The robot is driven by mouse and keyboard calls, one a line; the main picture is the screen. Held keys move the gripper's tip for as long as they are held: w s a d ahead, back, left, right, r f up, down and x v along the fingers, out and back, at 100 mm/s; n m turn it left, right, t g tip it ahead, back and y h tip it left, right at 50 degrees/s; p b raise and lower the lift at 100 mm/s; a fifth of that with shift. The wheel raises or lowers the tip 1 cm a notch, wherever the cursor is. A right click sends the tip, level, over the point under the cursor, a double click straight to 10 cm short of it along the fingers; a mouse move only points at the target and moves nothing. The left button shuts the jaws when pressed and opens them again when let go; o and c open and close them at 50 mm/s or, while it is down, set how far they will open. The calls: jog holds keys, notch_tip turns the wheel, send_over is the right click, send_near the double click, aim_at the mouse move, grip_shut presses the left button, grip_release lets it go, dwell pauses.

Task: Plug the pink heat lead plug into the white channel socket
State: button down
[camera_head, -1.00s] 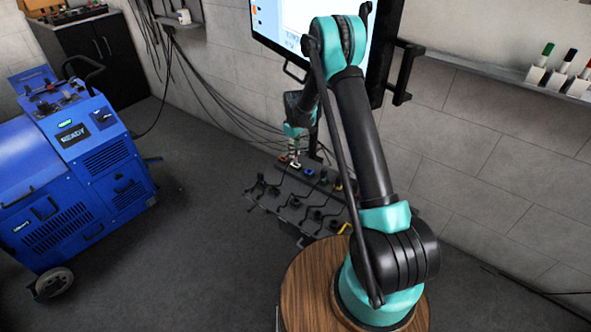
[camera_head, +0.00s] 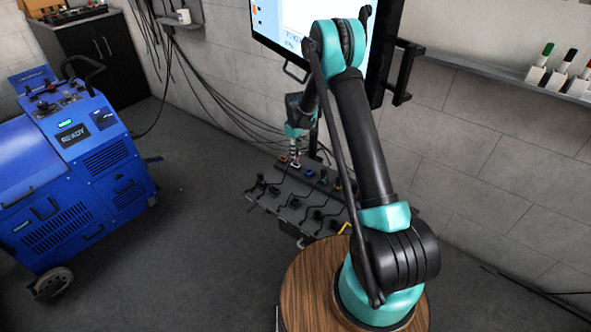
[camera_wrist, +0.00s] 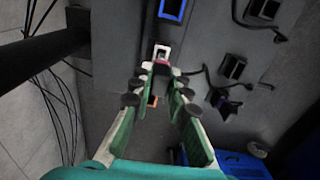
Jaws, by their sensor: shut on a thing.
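My gripper (camera_wrist: 162,70) is shut on the pink heat lead plug (camera_wrist: 162,62), a small pink piece between the fingertips in the wrist view. The white channel socket (camera_wrist: 162,48) is a small white-rimmed opening directly beyond the fingertips. The plug overlaps its near edge in the picture; I cannot tell whether the plug is touching it or inside it. In the head view my gripper (camera_head: 295,155) points down at the far left end of the dark socket panel (camera_head: 270,200). The plug is too small to make out there.
A blue-rimmed socket (camera_wrist: 172,9) lies beyond the white one, and an orange-rimmed socket (camera_wrist: 152,100) shows between my fingers. Black holders and leads (camera_wrist: 232,67) lie to the right. The monitor (camera_head: 290,25) and hanging cables are behind. A blue machine (camera_head: 75,170) stands left.

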jog(key=shift+f, duration=0.6)
dwell(0.3)
jog(key=shift+f, duration=0.35)
jog(key=shift+f, duration=0.55)
jog(key=c, duration=1.4)
grip_release()
jog(key=shift+r, duration=0.1)
